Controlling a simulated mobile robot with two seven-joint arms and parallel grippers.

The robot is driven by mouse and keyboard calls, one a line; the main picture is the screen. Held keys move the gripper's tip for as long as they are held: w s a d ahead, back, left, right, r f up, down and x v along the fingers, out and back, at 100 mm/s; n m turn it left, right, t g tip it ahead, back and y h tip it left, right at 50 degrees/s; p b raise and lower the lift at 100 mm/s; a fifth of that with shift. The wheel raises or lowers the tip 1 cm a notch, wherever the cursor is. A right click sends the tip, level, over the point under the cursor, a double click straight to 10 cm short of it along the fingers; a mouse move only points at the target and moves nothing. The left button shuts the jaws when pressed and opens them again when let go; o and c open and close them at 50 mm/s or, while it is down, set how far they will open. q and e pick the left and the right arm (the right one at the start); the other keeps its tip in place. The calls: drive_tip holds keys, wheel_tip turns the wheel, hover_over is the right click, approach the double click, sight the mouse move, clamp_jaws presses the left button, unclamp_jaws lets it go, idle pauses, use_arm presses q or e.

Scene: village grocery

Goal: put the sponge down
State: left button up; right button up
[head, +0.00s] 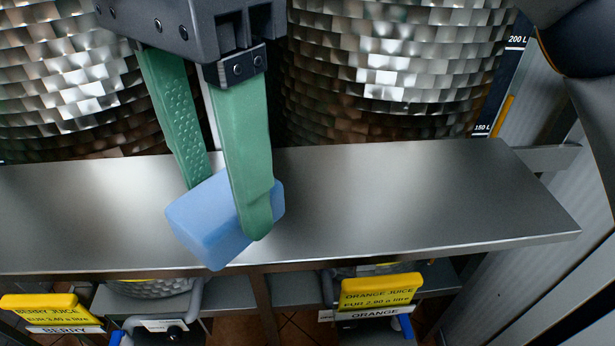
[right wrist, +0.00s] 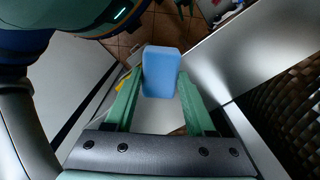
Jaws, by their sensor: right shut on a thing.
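The sponge (head: 200,228) is a light blue block, held tilted between the green fingers of my right gripper (head: 229,210). In the head view it lies over the metal shelf (head: 400,200), and its lower corner overlaps the shelf's front edge. I cannot tell whether it touches the shelf. In the right wrist view the sponge (right wrist: 161,72) sits between both fingertips, with the shelf plate (right wrist: 255,45) to its right.
Two shiny, hammered-metal drums (head: 390,60) stand behind the shelf. Below its front edge are yellow signs for berry juice (head: 40,306) and orange juice (head: 380,290), with taps beside them. The shelf is bare to the right of the sponge and at its left end.

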drive_tip(key=w+d+f, duration=0.1)
drive_tip(key=w+f, duration=0.1)
drive_tip(key=w, duration=0.2)
drive_tip(key=w+d+f+p, duration=0.1)
drive_tip(key=w+f, duration=0.2)
drive_tip(key=w, duration=0.1)
drive_tip(key=w+d+f, duration=0.1)
drive_tip(key=w+f, duration=0.2)
drive_tip(key=shift+w+p, duration=0.3)
drive_tip(key=shift+w, duration=0.1)
drive_tip(key=shift+w+d+f, duration=0.15)
drive_tip(key=shift+w+f, duration=0.4)
drive_tip(key=shift+f, duration=0.15)
wheel_tip(320, 180, down, 3)
drive_tip(key=shift+w+f, duration=0.15)
drive_tip(key=shift+f, duration=0.05)
